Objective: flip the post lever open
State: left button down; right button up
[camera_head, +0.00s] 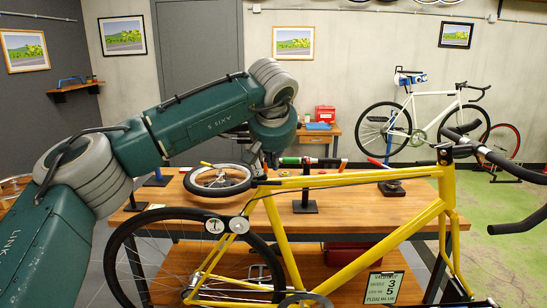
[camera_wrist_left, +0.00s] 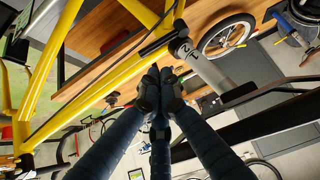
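The yellow bicycle frame (camera_head: 350,180) stands in front of the workbench. My left gripper (camera_head: 258,165) is above the frame's seat end in the head view, small and partly hidden by its own arm. In the left wrist view, its dark fingertips (camera_wrist_left: 160,88) are drawn together, with nothing clearly between them. Just beyond them is the silver post (camera_wrist_left: 208,68) with a number label, leaving a dark collar (camera_wrist_left: 160,42) at the yellow frame. I cannot make out the lever for certain, or whether the fingertips touch it. My right gripper is in neither view.
The wooden workbench (camera_head: 400,215) holds a loose wheel (camera_head: 218,181) left of the gripper and a small black stand (camera_head: 305,206). The bicycle's handlebar (camera_head: 490,155) reaches out at right. A white bicycle (camera_head: 420,115) stands by the back wall. Green floor at right is open.

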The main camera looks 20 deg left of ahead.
aim_at(268, 183)
pick_arm(q)
jog(key=p+x, duration=0.1)
jog(key=x, duration=0.5)
jog(key=shift+w+f+p, duration=0.15)
jog(key=shift+f+p, duration=0.15)
